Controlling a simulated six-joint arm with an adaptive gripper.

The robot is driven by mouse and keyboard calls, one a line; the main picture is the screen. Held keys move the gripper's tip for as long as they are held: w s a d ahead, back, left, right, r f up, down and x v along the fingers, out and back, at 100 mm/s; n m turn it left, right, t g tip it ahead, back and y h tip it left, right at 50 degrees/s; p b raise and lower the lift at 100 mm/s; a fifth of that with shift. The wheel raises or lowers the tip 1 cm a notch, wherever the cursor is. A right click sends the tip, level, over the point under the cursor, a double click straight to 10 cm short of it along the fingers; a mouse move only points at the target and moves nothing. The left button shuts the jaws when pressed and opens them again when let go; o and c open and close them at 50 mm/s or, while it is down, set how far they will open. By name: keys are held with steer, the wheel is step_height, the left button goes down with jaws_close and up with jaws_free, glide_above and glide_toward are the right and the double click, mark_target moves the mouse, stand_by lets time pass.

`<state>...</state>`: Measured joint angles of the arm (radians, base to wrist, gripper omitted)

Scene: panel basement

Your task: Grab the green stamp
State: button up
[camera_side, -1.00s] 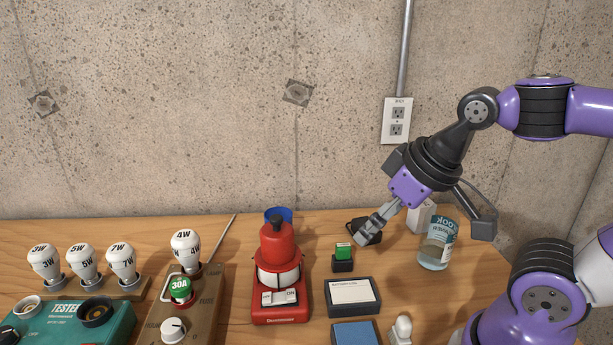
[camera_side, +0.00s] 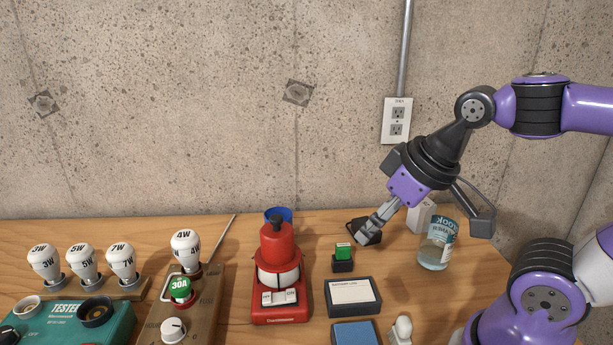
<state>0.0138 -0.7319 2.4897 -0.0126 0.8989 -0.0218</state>
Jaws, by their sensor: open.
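The green stamp (camera_side: 343,250) is a small block with a green upper part, standing on a black base on the wooden bench, right of the red machine. My gripper (camera_side: 364,236) is just above and to the right of the stamp, pointing down and to the left. It is open and empty, and its fingers are apart from the stamp in the picture. The exact gap in depth cannot be told from this one view.
A framed white card (camera_side: 352,293) and a blue pad (camera_side: 356,333) lie in front of the stamp. The red machine (camera_side: 279,280) stands left. A glass jar (camera_side: 437,245) stands right. A small white knob (camera_side: 402,330) is at the front.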

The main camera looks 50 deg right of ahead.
steer(key=w+d+f+n+g, duration=0.2)
steer(key=w+d+n, duration=0.1)
steer(key=w+n, duration=0.1)
steer(key=n+y, duration=0.3)
steer(key=n, duration=0.2)
glide_toward(344, 245)
steer(key=w+f, duration=0.1)
steer(key=f, duration=0.1)
steer(key=x, duration=1)
steer(key=shift+s+a, duration=0.15)
steer(key=shift+a, duration=0.1)
steer(key=shift+c, duration=0.4)
jaws_close()
